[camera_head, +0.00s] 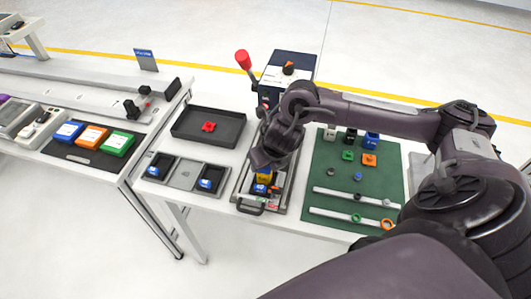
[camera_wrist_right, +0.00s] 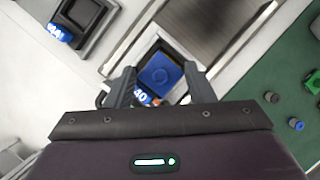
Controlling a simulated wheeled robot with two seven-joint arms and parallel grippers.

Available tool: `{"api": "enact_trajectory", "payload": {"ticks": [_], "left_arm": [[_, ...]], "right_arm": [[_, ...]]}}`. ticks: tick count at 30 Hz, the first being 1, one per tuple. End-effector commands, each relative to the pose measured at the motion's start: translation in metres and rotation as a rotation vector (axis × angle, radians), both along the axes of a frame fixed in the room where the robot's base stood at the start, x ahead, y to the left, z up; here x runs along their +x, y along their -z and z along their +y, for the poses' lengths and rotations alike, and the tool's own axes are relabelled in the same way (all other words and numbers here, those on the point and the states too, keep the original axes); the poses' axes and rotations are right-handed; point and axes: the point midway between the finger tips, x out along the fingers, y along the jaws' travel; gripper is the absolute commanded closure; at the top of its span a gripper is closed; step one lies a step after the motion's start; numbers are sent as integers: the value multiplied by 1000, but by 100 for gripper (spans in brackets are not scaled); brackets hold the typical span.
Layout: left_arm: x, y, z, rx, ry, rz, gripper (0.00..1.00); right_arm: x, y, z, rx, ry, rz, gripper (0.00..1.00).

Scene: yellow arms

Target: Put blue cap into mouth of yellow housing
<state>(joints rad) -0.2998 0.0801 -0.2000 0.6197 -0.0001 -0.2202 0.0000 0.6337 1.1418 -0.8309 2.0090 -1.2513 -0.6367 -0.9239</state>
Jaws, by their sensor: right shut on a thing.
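The blue cap (camera_wrist_right: 160,72) is a squarish blue piece with a round ring on its face, between the two fingers of my right gripper (camera_wrist_right: 161,75). In the head view the right gripper (camera_head: 263,168) is low over the tray, shut on the cap, and its wrist hides much of it. The yellow housing (camera_head: 264,178) shows right under the gripper in the metal tray (camera_head: 250,208). The cap is over or at the housing; I cannot tell how deep it sits. My left gripper is not in view.
A green mat (camera_head: 330,193) to the right holds several small coloured parts, a small blue round piece (camera_head: 358,176) and two white rails. A black tray (camera_head: 187,130) with a red part and a two-bay holder (camera_head: 183,172) stand left. A red-knobbed lever (camera_head: 243,60) rises behind.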

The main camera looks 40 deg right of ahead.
Motion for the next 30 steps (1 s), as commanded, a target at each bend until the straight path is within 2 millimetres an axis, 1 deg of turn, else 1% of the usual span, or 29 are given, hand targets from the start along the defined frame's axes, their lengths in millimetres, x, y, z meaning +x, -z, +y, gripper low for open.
{"api": "enact_trajectory", "payload": {"ticks": [5, 6, 11, 12, 19, 22, 26, 30], "left_arm": [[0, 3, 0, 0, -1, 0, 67], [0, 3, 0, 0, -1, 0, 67], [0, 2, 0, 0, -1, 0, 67], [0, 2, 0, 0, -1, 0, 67], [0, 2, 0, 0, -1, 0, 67], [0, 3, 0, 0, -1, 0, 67], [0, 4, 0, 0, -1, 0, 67], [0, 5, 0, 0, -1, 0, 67]], "right_arm": [[0, 3, 0, 0, 0, 0, 72], [0, 3, 0, 0, 0, 0, 49], [0, 3, 0, 0, 0, 0, 28], [0, 3, 0, 0, 0, 0, 26], [0, 2, 0, 0, 0, 0, 26], [-2, -3, 0, 1, 0, -2, 26], [-9, -21, 1, -1, -3, -4, 26], [-18, -44, 2, -2, -3, -5, 26]]}}
